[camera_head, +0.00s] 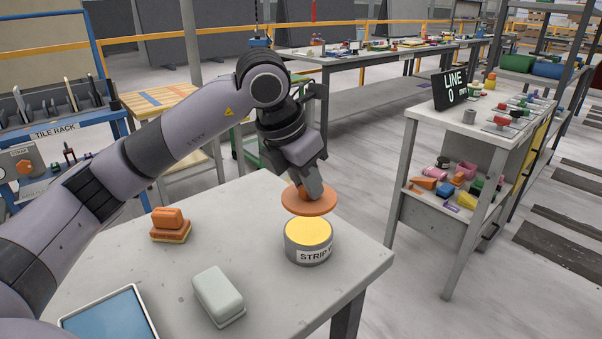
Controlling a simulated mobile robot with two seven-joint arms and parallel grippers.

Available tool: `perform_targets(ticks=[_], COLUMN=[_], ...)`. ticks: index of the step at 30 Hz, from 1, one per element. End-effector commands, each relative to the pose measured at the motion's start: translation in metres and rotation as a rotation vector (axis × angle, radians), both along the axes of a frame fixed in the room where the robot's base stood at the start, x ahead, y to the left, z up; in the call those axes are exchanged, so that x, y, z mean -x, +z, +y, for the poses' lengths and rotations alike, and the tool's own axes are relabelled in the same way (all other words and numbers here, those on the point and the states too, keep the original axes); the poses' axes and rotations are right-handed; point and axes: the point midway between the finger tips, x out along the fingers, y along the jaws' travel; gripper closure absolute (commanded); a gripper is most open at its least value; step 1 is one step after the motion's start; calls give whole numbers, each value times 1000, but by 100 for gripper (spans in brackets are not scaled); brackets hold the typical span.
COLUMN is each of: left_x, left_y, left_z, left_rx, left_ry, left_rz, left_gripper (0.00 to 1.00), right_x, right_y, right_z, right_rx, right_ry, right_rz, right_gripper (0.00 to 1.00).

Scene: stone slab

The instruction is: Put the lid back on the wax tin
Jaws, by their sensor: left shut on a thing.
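The wax tin (308,246) is a round grey tin with a yellow top surface and a label that reads "STRIP". It stands upright near the right corner of the grey table. My left gripper (311,193) comes down from above and is shut on the orange round lid (322,204). The lid hangs roughly level just above the tin, and a gap shows between them. The gripper hides part of the lid's top and knob. My right gripper is not in the view.
On the table (275,297) are an orange block with a yellow-green base (170,226), a pale grey-green block (218,296) and a blue-faced tray (110,318). A tile rack (60,130) stands behind left. A shelf bench (470,130) stands at right, across open floor.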

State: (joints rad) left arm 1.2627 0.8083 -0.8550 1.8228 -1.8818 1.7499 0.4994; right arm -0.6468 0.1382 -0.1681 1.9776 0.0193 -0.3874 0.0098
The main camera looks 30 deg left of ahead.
Motion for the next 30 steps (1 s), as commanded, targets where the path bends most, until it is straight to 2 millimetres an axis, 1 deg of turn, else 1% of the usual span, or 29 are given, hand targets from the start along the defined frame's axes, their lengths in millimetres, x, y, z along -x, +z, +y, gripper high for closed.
perform_targets(ticks=[10, 18, 23, 30], left_x=[0, 0, 0, 0], left_y=[-30, -55, -61, -61], left_z=[1, 1, 1, 1], left_rx=[-1, 0, 0, 0], left_ry=[2, 2, 2, 2], left_rz=[2, 0, 1, 1], left_gripper=[100, 100, 100, 100], right_x=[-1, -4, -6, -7], right_y=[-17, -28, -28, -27], right_z=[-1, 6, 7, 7], right_rx=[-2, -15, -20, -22], right_ry=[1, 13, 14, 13], right_rz=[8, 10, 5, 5], right_gripper=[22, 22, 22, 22])
